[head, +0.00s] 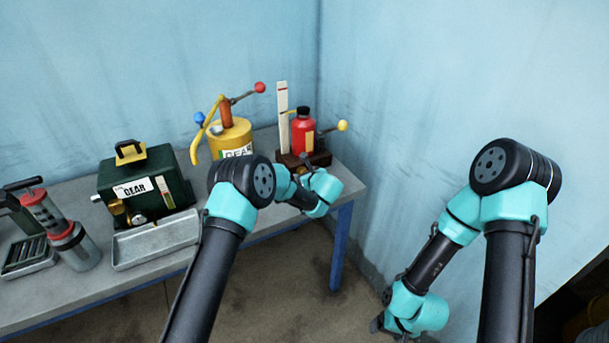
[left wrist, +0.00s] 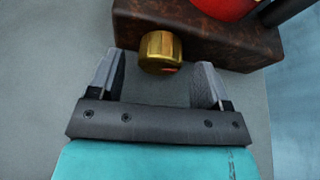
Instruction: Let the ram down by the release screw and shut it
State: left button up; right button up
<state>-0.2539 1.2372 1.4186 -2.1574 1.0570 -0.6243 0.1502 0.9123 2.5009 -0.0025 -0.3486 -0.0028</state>
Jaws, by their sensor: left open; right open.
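The red jack (head: 303,133) stands upright on a dark brown base (head: 318,158) at the right end of the bench, with a black top. A white scale strip (head: 283,105) rises beside it. In the left wrist view the brass release screw knob (left wrist: 160,46) sticks out from the base's side (left wrist: 213,45). My left gripper (left wrist: 160,68) is open, with its fingertips on either side of the knob and gaps showing on both sides. My right gripper (head: 378,322) is open, low down off the bench.
A yellow oil can (head: 230,140) with a red-knobbed lever stands left of the jack. Further left are a green GEAR box (head: 145,180), a grey tray (head: 157,242) and a red-and-grey cylinder (head: 70,243). A yellow-ball lever (head: 342,126) is right of the jack, near the wall.

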pick_arm(q)
jog(key=shift+w+a+f, duration=0.25)
jog(key=shift+w+a, duration=0.05)
jog(key=shift+w, duration=0.2)
jog(key=c, duration=0.9)
jog(key=shift+m+g+y, duration=0.4)
jog(key=shift+m+y, duration=0.2)
jog(key=shift+m, duration=0.4)
